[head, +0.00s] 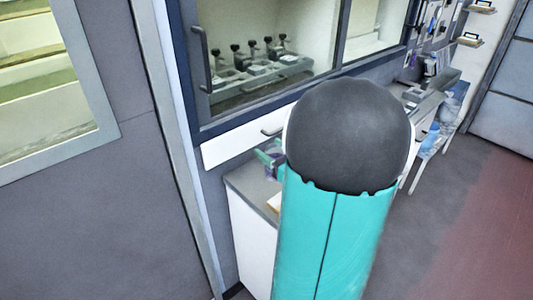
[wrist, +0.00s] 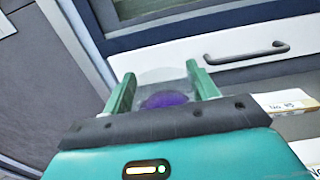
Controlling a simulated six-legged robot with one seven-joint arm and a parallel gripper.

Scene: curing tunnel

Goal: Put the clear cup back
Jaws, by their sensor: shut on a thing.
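The clear cup (wrist: 160,77) is between the two green fingers of my gripper (wrist: 161,69) in the wrist view. It is see-through, with something purple (wrist: 165,99) in its lower part. The fingers are shut on its sides. In the head view my gripper (head: 270,158) shows only in part beside my arm, above the grey counter (head: 251,182). My arm hides most of the counter and the cup there is hard to make out.
A white drawer front with a dark handle (wrist: 248,53) lies beyond the cup. Labelled cards (wrist: 287,102) lie at the right. A glazed cabinet holds several black-knobbed devices (head: 262,57). Open floor (head: 470,230) lies to the right.

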